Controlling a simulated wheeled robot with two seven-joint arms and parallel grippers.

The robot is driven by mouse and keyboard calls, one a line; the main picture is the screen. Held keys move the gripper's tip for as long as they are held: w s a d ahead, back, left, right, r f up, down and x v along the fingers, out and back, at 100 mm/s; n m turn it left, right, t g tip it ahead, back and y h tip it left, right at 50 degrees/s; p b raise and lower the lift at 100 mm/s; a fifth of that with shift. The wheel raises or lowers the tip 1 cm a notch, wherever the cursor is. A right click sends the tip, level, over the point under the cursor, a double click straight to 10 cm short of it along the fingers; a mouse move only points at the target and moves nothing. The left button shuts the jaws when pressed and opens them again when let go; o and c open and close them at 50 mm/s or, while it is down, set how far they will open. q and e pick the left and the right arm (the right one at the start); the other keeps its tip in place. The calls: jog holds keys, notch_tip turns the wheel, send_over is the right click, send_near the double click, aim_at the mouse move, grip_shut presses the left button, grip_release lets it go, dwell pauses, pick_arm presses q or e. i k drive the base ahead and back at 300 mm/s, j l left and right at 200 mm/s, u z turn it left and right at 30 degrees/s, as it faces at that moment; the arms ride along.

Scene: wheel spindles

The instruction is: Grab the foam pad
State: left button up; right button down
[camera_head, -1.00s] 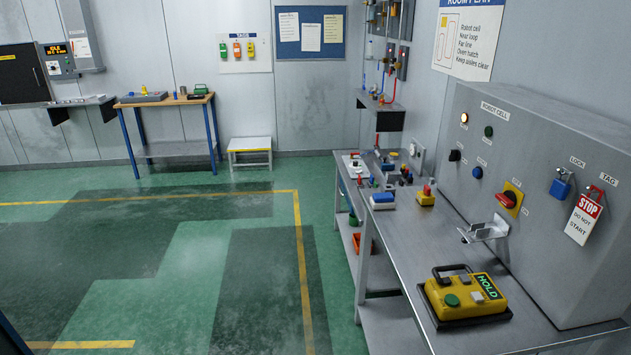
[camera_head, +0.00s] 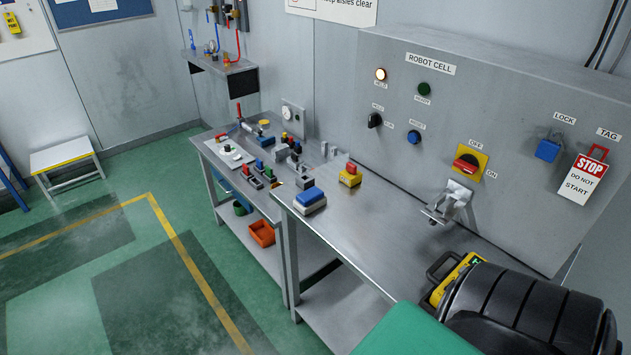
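A block with a blue top and a pale lower part (camera_head: 310,201) lies near the front edge of the metal bench (camera_head: 375,225), at the corner by the second table. It may be the foam pad, but I cannot tell for certain. Neither of my grippers is in view. A dark ribbed part, apparently of my arm, fills the lower right and covers most of the yellow pendant (camera_head: 452,284).
A yellow block with a red button (camera_head: 350,176) stands behind the blue block. Small parts crowd the farther table (camera_head: 222,160). A bracket (camera_head: 448,204) juts from the control panel (camera_head: 455,115). The bench's middle is clear. An orange bin (camera_head: 262,233) sits on the lower shelf.

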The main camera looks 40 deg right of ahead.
aim_at(306, 202)
jog(key=i+j+z, duration=0.2)
jog(key=i, duration=1.45)
jog(key=i+z, duration=0.45)
jog(key=i, duration=0.25)
jog(key=i+j+z, duration=0.25)
jog(key=i+z, duration=0.15)
jog(key=i, duration=0.3)
jog(key=z, duration=1.8)
jog(key=i+j, duration=0.05)
